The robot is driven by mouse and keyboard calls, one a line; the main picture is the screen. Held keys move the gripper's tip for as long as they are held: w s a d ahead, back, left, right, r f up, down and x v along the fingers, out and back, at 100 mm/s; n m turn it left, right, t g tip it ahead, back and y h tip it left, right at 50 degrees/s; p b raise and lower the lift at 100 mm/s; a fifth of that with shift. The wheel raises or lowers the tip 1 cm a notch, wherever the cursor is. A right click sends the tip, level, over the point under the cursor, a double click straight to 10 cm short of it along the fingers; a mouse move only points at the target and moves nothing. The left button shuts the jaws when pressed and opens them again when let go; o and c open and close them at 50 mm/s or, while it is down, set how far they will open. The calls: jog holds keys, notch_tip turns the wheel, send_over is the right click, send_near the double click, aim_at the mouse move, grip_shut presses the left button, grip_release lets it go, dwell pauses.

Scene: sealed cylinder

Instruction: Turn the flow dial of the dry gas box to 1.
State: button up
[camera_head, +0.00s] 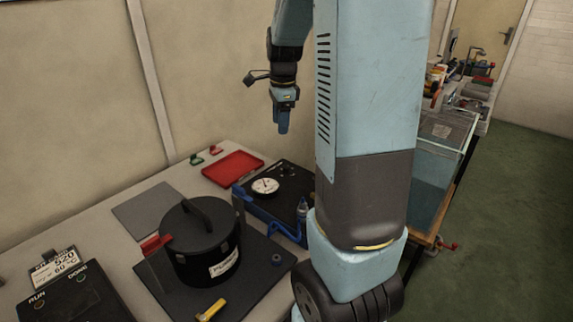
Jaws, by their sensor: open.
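The dry gas box (287,178) is a low black box on the bench, with blue along its front side. A round white dial face with a dark pointer (265,186) sits on its top left; its numbers are too small to read. I cannot tell whether this is the flow dial or a gauge. My gripper (283,128) hangs above and behind the box, pointing down, empty and apart from it. It is open, though its fingers are small in this view. My own arm hides the right side of the box.
A black lidded cylinder (196,248) with a handle stands on a dark mat (262,290) at the front. A red tray (233,168) and a grey plate (148,210) lie behind. A blue hose (270,222) runs beside the box. A control box (75,298) is at lower left.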

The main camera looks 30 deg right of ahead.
aim_at(287, 167)
jog(key=w+d+f+m, duration=0.1)
jog(key=f, duration=0.5)
jog(key=w+d+f+m, duration=0.1)
jog(key=f, duration=0.5)
jog(key=w+d+f+m+g, duration=0.1)
jog(key=d+f+m, duration=0.1)
jog(key=f, duration=0.4)
jog(key=shift+f, duration=0.3)
jog(key=shift+w, duration=0.1)
grip_shut()
